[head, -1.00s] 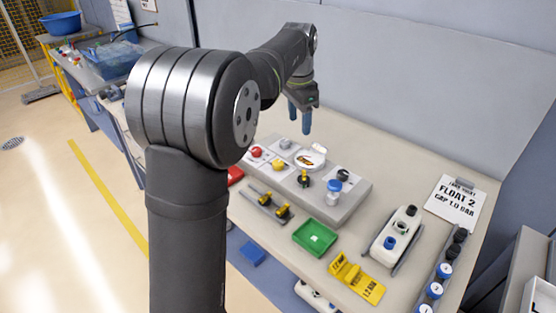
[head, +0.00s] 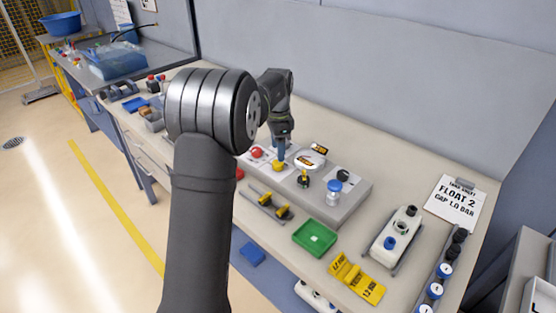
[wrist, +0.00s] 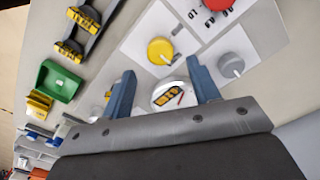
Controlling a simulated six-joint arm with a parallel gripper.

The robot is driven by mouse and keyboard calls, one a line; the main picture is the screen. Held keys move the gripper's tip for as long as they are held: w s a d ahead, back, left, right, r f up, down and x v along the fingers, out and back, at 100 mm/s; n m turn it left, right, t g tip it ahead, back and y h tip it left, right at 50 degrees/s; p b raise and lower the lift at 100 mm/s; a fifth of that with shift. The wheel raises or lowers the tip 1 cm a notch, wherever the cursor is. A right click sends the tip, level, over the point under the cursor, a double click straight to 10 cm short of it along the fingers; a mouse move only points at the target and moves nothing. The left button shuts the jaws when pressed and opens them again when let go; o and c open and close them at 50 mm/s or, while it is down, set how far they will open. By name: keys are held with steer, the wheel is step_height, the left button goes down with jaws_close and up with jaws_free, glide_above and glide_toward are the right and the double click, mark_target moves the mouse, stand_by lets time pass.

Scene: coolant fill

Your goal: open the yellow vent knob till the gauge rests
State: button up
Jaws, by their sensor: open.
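The yellow vent knob (head: 279,167) sits on a white plate on the sloping grey panel. In the wrist view the round yellow knob (wrist: 160,51) shows whole, with a pale pointer mark. My gripper (head: 281,153) is just above and behind the knob, fingers pointing down. In the wrist view my gripper (wrist: 161,68) is open and empty, its blue fingertips wide apart on either side of the knob's line; I cannot tell whether they touch anything. The gauge (head: 310,158) is right of the knob.
A black-and-yellow valve (head: 304,180) and a blue-capped part (head: 334,190) stand further right. A green tray (head: 315,238) and a yellow tag (head: 356,277) lie in front.

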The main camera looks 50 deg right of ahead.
mark_target(278, 165)
step_height(278, 165, down, 5)
steer(key=shift+f, duration=0.15)
steer(key=c, duration=1)
